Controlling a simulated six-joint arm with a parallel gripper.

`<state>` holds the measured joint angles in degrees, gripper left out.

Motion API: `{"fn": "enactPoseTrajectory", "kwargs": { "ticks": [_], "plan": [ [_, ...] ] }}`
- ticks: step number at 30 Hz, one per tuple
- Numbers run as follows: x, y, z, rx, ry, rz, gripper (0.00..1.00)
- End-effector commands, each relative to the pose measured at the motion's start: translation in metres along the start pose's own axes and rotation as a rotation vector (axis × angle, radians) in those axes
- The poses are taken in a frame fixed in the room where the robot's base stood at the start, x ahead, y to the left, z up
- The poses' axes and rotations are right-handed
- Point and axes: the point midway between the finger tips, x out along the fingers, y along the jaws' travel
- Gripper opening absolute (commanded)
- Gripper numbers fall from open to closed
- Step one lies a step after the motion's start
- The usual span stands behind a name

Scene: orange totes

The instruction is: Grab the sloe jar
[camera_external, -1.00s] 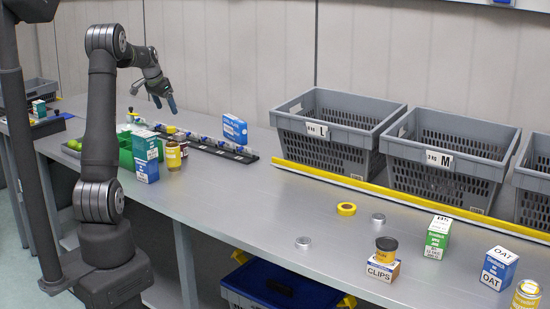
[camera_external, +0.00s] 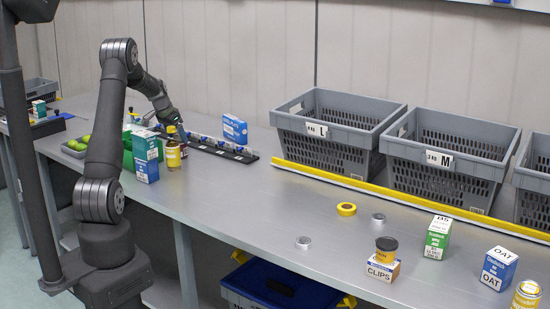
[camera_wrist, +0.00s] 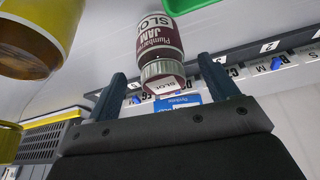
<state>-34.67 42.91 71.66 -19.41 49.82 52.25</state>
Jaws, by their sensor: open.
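The sloe jar, with a dark red and white label reading SLOE and JAM and a pale lid, shows in the wrist view (camera_wrist: 158,42). Its lid end lies between the two fingers of my open gripper (camera_wrist: 163,72), with gaps visible at both sides. In the external view my gripper (camera_external: 179,128) points down at the jar's spot, behind the yellow-labelled bottle (camera_external: 173,154). There the jar (camera_external: 184,150) is mostly hidden, only a dark sliver showing. Whether the fingers are level with the jar's body cannot be told.
A dark rail strip (camera_external: 225,150) and a blue box (camera_external: 235,129) lie to the right. In the wrist view, a yellow-labelled container (camera_wrist: 38,35) is close on the left.

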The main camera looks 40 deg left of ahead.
Motion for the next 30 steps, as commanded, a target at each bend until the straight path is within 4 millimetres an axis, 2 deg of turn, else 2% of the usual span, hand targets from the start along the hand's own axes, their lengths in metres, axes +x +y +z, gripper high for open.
{"fn": "enactPoseTrajectory", "kwargs": {
  "ticks": [9,17,26,30],
  "plan": [
    [0.044,-0.001,0.004,0.000,-0.002,0.002,0.79],
    [0.048,-0.001,0.003,0.000,-0.001,0.000,0.79],
    [0.048,-0.001,0.004,0.000,-0.001,0.000,0.20],
    [0.047,-0.002,0.003,0.000,0.000,-0.001,0.20]
  ]
}}
